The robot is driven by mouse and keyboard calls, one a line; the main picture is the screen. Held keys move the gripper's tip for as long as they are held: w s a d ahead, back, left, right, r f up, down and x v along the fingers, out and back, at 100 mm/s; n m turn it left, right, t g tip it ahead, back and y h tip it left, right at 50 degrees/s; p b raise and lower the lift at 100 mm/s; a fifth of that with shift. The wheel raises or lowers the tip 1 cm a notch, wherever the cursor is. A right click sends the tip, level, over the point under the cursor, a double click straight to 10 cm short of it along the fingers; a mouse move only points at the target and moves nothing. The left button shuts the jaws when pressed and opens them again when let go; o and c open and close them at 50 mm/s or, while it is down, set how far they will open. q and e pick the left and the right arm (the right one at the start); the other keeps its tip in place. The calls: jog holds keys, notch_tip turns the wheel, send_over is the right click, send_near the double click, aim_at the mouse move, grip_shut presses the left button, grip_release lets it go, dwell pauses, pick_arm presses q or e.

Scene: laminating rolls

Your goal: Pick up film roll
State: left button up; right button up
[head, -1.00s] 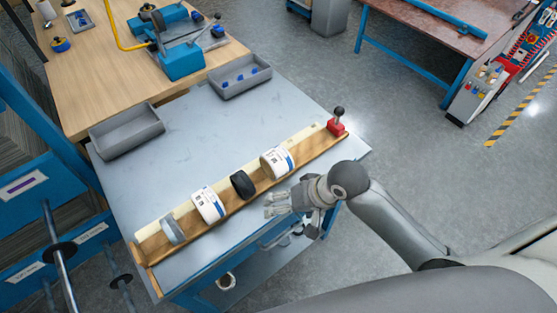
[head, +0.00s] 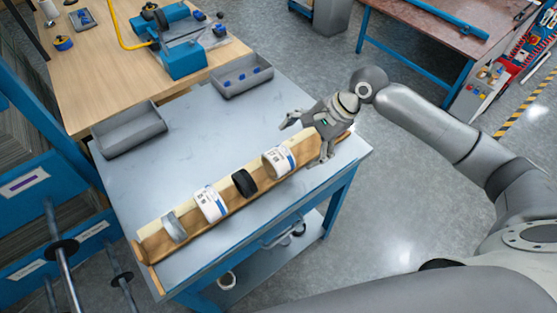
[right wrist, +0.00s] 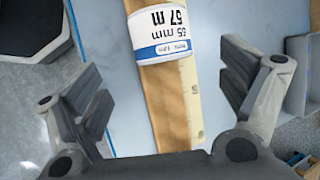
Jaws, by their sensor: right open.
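Several film rolls lie in a row on a wooden rack (head: 150,254) on the grey table. From the right they are a white roll with a blue-edged label (head: 277,161), a black roll (head: 244,184), another white labelled roll (head: 210,204) and a grey roll (head: 173,227). My right gripper (head: 303,143) is open and empty over the rack's right end, beside the rightmost white roll. In the right wrist view, that white roll (right wrist: 163,32), marked 65 mm 67 m, shows at the top between the spread fingers (right wrist: 163,88). My left gripper is not in view.
Two grey bins, a left one (head: 128,130) and a right one with blue items (head: 241,77), stand at the table's back edge. A wooden bench (head: 105,75) with a blue machine (head: 182,55) adjoins behind. The tabletop between bins and rack is clear.

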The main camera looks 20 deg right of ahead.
aim_at(287, 154)
jog(key=p+x, duration=0.1)
jog(key=x, duration=0.7)
jog(key=shift+w+a+f, duration=0.15)
jog(key=shift+a+f, duration=0.15)
jog(key=shift+c, duration=0.2)
jog(key=c, duration=1.1)
jog(key=shift+r, duration=0.1)
